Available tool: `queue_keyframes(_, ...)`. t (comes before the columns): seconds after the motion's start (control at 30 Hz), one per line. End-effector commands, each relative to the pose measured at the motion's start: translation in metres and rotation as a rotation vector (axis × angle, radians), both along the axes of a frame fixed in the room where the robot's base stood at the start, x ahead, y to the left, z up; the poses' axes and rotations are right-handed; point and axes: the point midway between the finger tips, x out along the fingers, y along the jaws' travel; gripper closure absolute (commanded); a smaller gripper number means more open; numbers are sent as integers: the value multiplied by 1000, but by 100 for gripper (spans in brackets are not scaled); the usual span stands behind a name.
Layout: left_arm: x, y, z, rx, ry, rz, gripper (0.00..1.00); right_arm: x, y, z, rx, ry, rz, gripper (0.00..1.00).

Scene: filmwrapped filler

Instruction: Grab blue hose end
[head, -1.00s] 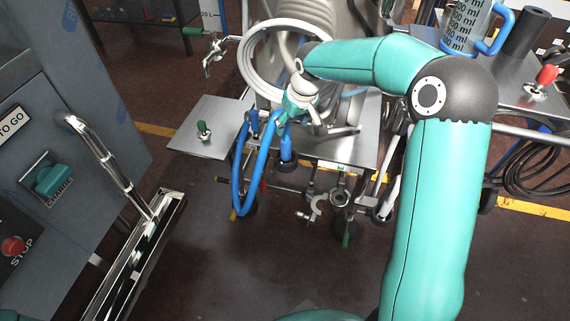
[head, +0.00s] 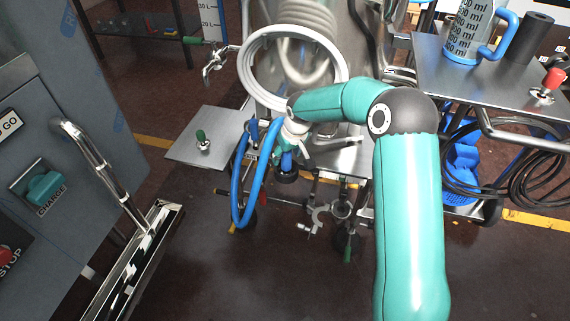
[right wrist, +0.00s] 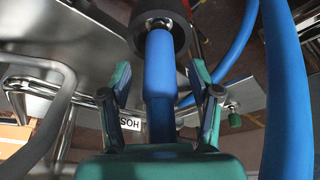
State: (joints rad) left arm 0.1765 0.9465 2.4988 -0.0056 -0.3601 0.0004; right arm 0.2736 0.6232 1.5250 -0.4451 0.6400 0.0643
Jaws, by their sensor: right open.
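The blue hose (head: 238,190) hangs in a loop at the front left of the steel cart. Its blue end piece (right wrist: 160,75) shows in the right wrist view, with a dark round collar (right wrist: 160,28) at its far end. My right gripper (right wrist: 160,68) is open, with one finger on each side of the end piece. Gaps show between the fingers and the piece. In the head view my right gripper (head: 282,150) is at the hose end and partly hidden by my wrist. My left gripper is not in view.
A coiled white hose (head: 245,65) hangs on the cart above my gripper. A steel plate (head: 190,150) sticks out at left. A grey cabinet with a chrome handle (head: 95,160) stands further left. A side table (head: 435,85) holds a measuring jug (head: 467,30).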

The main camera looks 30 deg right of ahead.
Motion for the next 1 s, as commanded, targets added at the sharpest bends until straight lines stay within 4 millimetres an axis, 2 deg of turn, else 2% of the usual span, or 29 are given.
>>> queue_keyframes(0.03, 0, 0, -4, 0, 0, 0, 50, 2, 0, -12, 1, 3, -1, 37)
queue_keyframes(0.2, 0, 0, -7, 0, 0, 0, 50, 8, -1, -30, 0, 1, -1, 37)
queue_keyframes(0.5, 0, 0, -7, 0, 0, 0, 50, 10, -1, -33, 0, 0, -1, 37)
queue_keyframes(0.87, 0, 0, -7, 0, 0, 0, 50, 10, -1, -33, 0, 0, -1, 97)
queue_keyframes(0.9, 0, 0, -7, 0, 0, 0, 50, 10, -1, -33, 0, 0, -1, 100)
queue_keyframes(1.0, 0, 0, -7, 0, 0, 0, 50, 10, -1, -32, -1, -2, -1, 100)
